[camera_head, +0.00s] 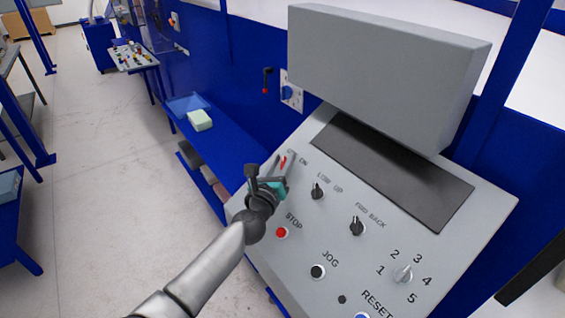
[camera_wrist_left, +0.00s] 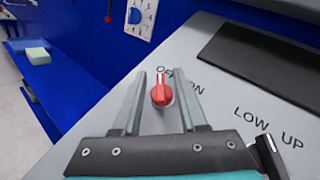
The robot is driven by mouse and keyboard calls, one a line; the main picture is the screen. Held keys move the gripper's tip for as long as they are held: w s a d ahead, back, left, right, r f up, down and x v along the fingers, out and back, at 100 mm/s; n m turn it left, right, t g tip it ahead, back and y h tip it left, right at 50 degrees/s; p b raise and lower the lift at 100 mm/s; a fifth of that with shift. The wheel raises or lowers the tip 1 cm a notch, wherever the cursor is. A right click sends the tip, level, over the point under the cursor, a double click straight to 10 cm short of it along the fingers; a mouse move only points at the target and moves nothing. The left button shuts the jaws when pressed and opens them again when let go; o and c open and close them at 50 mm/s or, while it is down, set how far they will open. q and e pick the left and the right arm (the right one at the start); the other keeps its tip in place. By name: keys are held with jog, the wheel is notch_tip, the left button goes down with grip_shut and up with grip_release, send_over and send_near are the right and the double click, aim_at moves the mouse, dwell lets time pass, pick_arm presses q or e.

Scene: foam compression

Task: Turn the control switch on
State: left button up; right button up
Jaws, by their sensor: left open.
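The control switch is a red knob (camera_wrist_left: 160,93) on the sloped grey control panel (camera_head: 320,255). In the left wrist view its handle points up the picture, toward the partly hidden label above it, whose right end reads "N". In the head view only a small red part of the switch (camera_head: 283,162) shows. My left gripper (camera_wrist_left: 160,80) is open, with one finger on each side of the knob. A gap shows on both sides in the wrist view. In the head view the gripper (camera_head: 285,164) is at the panel's upper left. My right gripper is not in view.
Black LOW/UP (camera_head: 317,191) and FWD/BACK (camera_head: 357,226) knobs sit to the right. A red STOP button (camera_head: 281,232) is below. A grey box (camera_head: 385,75) overhangs the panel's top. A pale foam block (camera_head: 200,120) lies on a blue surface to the left.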

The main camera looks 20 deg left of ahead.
pick_arm(q)
grip_shut()
dwell(0.4)
